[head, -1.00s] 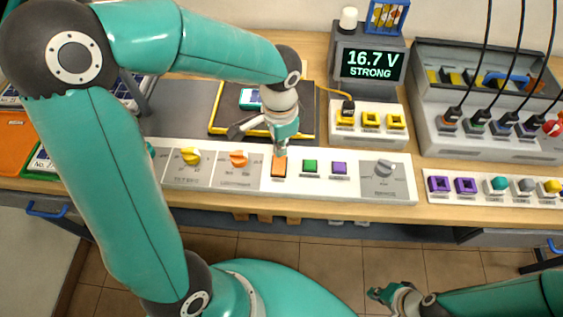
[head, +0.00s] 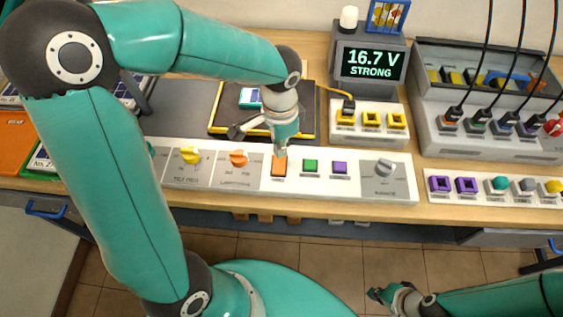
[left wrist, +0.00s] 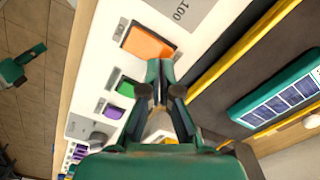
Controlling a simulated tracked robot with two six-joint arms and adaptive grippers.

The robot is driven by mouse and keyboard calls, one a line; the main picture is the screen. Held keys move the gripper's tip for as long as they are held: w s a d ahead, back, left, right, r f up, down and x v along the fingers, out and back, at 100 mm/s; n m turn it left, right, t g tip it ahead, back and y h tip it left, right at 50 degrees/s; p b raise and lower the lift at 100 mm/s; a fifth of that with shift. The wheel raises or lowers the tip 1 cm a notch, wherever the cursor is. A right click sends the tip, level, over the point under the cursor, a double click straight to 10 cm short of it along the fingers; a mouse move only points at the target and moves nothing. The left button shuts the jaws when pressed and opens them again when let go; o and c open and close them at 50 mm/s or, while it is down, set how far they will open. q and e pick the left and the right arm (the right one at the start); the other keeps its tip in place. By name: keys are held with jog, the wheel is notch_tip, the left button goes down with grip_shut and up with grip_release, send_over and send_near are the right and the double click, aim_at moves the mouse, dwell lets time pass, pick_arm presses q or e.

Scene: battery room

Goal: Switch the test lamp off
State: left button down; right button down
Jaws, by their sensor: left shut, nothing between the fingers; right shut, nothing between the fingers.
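A white panel (head: 225,177) runs along the front of the bench. It carries an orange rectangular switch (head: 279,166), a green button (head: 310,166), a purple button (head: 340,168), yellow and orange knobs and a grey dial (head: 384,168). My left gripper (head: 281,151) is shut and empty, with its tips right at the orange switch. The left wrist view shows the shut fingertips (left wrist: 158,68) beside the orange switch (left wrist: 150,43); I cannot tell whether they touch. A white dome (head: 348,17) tops the display unit; whether it is lit is unclear. My right gripper (head: 381,294) is shut and empty, low in front of the bench.
The display (head: 370,64) reads 16.7 V STRONG. A block with yellow sockets (head: 370,120) stands below it. A grey case (head: 490,146) with cables stands at right.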

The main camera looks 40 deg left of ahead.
pick_arm(q)
jog(key=shift+f+b, duration=0.8)
jog(key=shift+f, duration=0.2)
jog(key=shift+r, duration=0.1)
jog(key=shift+r+p, duration=2.85)
jog(key=shift+r, duration=0.65)
